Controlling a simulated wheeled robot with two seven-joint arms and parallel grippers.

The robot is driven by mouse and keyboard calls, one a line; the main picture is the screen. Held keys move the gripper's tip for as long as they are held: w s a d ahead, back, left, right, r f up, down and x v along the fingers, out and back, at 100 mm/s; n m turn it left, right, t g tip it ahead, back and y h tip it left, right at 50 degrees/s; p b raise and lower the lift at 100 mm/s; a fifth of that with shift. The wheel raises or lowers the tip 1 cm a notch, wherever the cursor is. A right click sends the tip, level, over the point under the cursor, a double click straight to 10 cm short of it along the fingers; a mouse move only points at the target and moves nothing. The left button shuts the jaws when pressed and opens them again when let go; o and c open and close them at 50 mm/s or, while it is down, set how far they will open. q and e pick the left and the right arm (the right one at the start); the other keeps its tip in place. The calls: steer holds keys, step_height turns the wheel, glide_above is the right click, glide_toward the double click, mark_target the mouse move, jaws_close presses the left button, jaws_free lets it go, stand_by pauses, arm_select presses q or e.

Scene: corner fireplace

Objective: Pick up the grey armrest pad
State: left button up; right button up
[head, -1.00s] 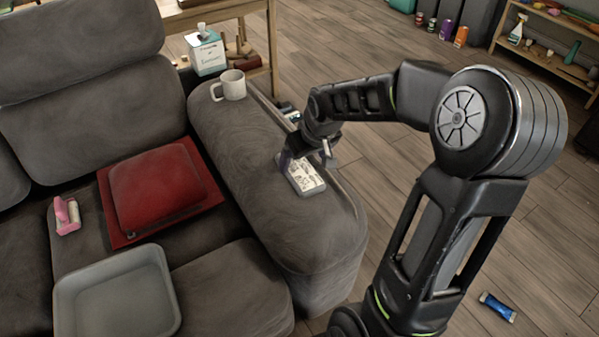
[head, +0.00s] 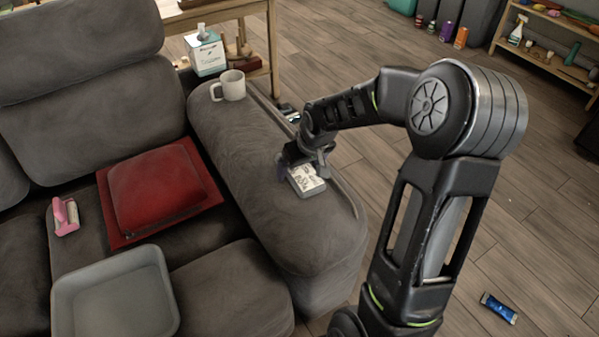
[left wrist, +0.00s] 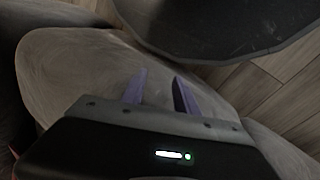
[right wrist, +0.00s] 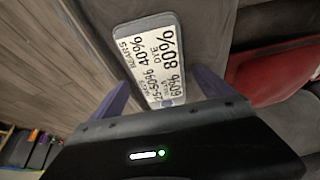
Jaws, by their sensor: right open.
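The grey pad (head: 306,181), with a white printed label on top, lies flat on the sofa's right armrest (head: 325,232). My right gripper (head: 303,166) is right over the pad's far end. In the right wrist view, the pad (right wrist: 160,55) reaches in between the fingers of my open right gripper (right wrist: 160,88), with a gap on each side. My left gripper (left wrist: 160,85) shows only in its own wrist view, with its fingers apart and nothing between them, above grey upholstery.
A white mug (head: 229,86) stands farther back on the armrest. A red cushion (head: 160,185), a pink-handled roller (head: 66,216) and a grey tray (head: 112,257) are on the seat. A blue tube (head: 498,307) lies on the floor.

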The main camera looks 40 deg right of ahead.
mark_target(301, 169)
steer(key=shift+c, duration=0.2)
steer(key=c, duration=1.4)
steer(key=shift+c, duration=0.2)
step_height(301, 169, up, 10)
steer(key=p, duration=0.1)
steer(key=shift+p, duration=0.35)
